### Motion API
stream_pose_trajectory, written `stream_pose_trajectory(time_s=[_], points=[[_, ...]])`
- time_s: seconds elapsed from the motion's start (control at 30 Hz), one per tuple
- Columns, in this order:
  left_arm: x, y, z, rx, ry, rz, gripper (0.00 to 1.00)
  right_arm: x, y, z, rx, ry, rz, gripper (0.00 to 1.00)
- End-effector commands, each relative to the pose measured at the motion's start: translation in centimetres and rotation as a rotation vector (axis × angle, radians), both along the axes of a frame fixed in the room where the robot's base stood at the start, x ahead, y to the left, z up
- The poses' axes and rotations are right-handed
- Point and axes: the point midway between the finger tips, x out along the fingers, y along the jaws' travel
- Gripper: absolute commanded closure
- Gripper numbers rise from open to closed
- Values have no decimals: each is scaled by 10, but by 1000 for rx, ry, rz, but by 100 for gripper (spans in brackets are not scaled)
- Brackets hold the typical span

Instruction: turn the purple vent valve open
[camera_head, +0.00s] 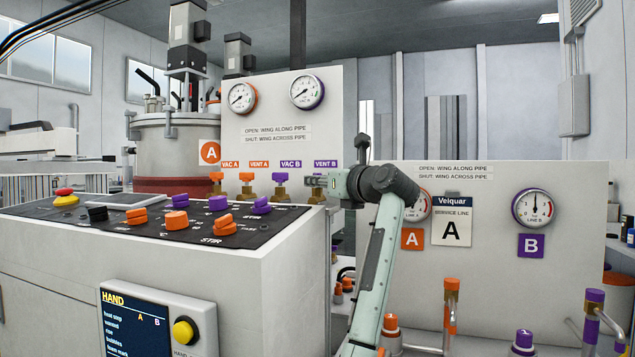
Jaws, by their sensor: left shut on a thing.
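The purple vent valve (316,195) stands at the right end of the valve row, under the purple VENT B label (326,163). My left gripper (318,181) reaches it from the right, with its fingers level and shut on the valve's wing. The fingers cover most of the wing, so I cannot tell whether it lies along or across the pipe. The brass body shows below the fingers. My right gripper is not in view.
To the left stand the purple VAC B valve (281,184) and the orange VENT A valve (247,185). The control console (150,215) with knobs lies in front. Gauges (307,92) sit on the panel above. More pipe valves (451,300) rise at lower right.

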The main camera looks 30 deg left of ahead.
Motion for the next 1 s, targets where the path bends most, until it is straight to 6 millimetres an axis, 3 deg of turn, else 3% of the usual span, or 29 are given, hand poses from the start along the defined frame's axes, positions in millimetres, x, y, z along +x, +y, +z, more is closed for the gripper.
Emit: stream_pose_trajectory(time_s=[0.37,0.4,0.63,1.0], points=[[-1,1,0,-1,-1,4,100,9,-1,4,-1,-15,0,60],[-1,1,0,-1,-1,4,79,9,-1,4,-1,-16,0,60],[-1,1,0,0,0,2,51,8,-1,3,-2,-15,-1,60],[-2,-5,0,0,-1,-1,50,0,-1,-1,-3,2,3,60]])
